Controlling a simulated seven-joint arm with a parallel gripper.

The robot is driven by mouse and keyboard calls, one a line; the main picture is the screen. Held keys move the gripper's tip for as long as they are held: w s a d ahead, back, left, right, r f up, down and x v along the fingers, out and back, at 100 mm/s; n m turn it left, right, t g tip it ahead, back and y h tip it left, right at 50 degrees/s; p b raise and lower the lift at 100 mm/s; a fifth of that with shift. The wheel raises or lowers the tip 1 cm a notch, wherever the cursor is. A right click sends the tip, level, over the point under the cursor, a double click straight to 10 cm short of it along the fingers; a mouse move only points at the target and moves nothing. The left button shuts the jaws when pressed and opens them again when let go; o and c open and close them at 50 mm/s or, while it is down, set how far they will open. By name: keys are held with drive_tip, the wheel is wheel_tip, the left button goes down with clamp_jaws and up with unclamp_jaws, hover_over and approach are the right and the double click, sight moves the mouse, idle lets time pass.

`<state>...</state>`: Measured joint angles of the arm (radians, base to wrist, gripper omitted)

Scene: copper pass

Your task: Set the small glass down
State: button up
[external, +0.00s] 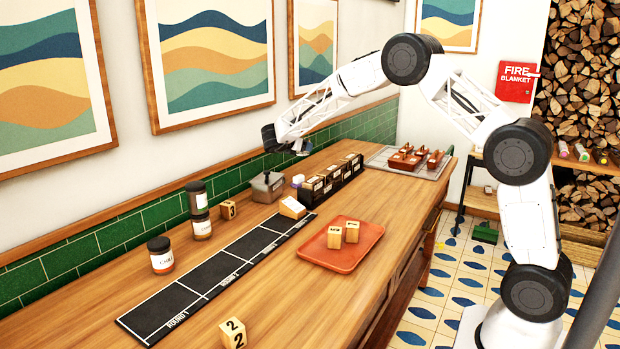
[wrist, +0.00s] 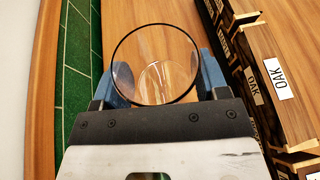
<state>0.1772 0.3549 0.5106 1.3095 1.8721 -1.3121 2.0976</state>
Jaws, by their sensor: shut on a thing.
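The small glass (wrist: 155,64) is clear with a dark rim, and I look down into it in the wrist view. My gripper (wrist: 156,82) is shut on it, with a blue finger on each side. The wood counter shows through and beyond the glass. In the external view my gripper (external: 302,148) hangs over the far part of the wooden counter (external: 150,300), near the tiled wall. The glass is too small to make out clearly there, and its height above the counter cannot be told.
A grey lidded box (external: 267,187), jars (external: 160,255), a black mat (external: 215,275) and an orange tray (external: 345,255) with numbered blocks occupy the counter.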

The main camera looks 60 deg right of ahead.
drive_tip(key=shift+s+d+f+m+g, duration=0.3)
drive_tip(key=shift+d+f+m+g, duration=0.4)
drive_tip(key=shift+d+g, duration=0.25)
drive_tip(key=shift+s+d+f+m+g+y, duration=0.4)
drive_tip(key=shift+d+f+m+g, duration=0.25)
drive_tip(key=shift+m+g, duration=0.15)
drive_tip(key=shift+s+d+f+m+g+y, duration=0.3)
drive_tip(key=shift+d+f+m+g+y, duration=0.15)
drive_tip(key=shift+f+m+g, duration=0.25)
drive_tip(key=shift+f, duration=0.15)
drive_tip(key=shift+f, duration=3.2)
drive_tip(key=shift+f, duration=0.25)
